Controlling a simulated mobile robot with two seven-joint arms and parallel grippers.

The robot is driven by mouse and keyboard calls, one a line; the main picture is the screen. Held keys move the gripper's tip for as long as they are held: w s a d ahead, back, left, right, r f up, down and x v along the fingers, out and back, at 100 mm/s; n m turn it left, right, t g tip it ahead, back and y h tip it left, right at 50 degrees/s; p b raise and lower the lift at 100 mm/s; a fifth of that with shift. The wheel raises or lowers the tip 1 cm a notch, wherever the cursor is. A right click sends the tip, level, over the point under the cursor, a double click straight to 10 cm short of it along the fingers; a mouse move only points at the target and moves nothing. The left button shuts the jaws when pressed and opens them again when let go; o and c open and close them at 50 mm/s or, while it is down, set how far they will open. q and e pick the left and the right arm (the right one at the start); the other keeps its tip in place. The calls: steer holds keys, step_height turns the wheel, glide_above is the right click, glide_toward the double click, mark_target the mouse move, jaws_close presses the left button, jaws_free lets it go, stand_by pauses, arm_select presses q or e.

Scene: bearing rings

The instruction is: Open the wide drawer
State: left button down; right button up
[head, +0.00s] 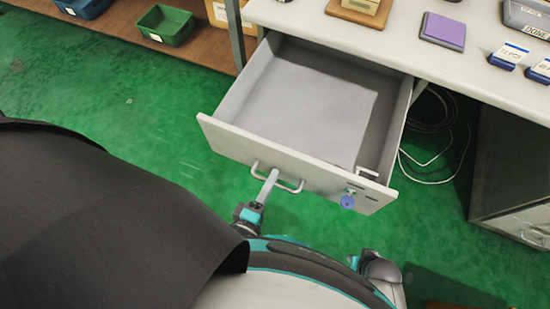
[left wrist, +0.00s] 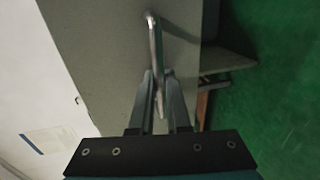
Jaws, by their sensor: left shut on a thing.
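The wide drawer (head: 238,137) is pulled well out from under the light worktop in the head view. Its inside floor shows bare, with a brighter lit patch. Its bar handle (head: 291,187) is on the front panel, and the handle (left wrist: 152,32) also shows in the left wrist view. My left gripper (head: 269,178) is shut on the handle, with its fingers (left wrist: 160,95) on either side of the bar.
A blue key tag (head: 348,201) hangs at the drawer's lock. The worktop (head: 455,70) carries a purple pad (head: 443,30) and several small items. Cables (head: 430,130) lie under it at right. A green bin (head: 165,25) stands on a wooden shelf. Green floor is open left of the drawer.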

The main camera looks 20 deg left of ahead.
arm_select(q)
steer(key=shift+s, duration=0.25)
steer(key=c, duration=1.2)
jaws_free()
steer(key=shift+o, duration=0.2)
